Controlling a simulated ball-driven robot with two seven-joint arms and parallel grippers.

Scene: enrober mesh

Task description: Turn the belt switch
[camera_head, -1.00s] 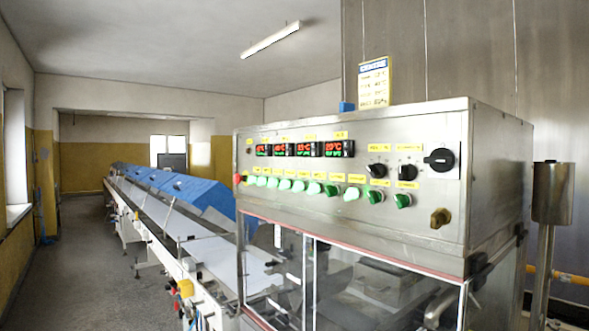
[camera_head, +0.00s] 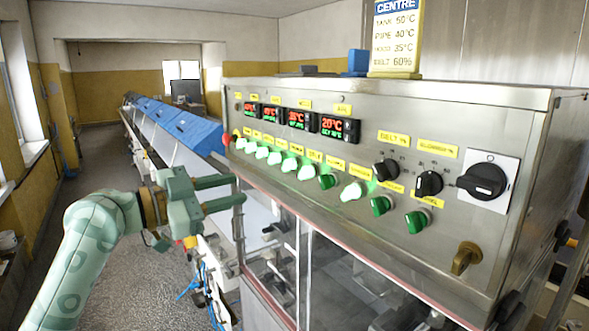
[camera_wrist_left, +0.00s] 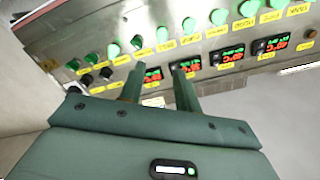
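The steel control panel (camera_head: 300,180) fills the middle and right of the head view. A black knob (camera_head: 386,170) sits under a yellow label (camera_head: 393,138) that seems to read "BELT %". I cannot read which label, if any, marks a belt switch among the green knobs. My left gripper (camera_head: 237,190) is open and empty, in front of the panel's left end and left of these knobs. In the left wrist view its two fingers (camera_wrist_left: 157,84) stand apart, pointing at the panel, nothing between them. My right gripper is not in view.
A second black knob (camera_head: 428,184) and a large black rotary switch (camera_head: 483,181) lie further right. Green knobs (camera_head: 382,205) and lit green buttons (camera_head: 307,173) line the panel. Red displays (camera_head: 299,119) sit above. A brass handle (camera_head: 466,257) sticks out lower right. A conveyor with blue covers (camera_head: 180,125) runs back left.

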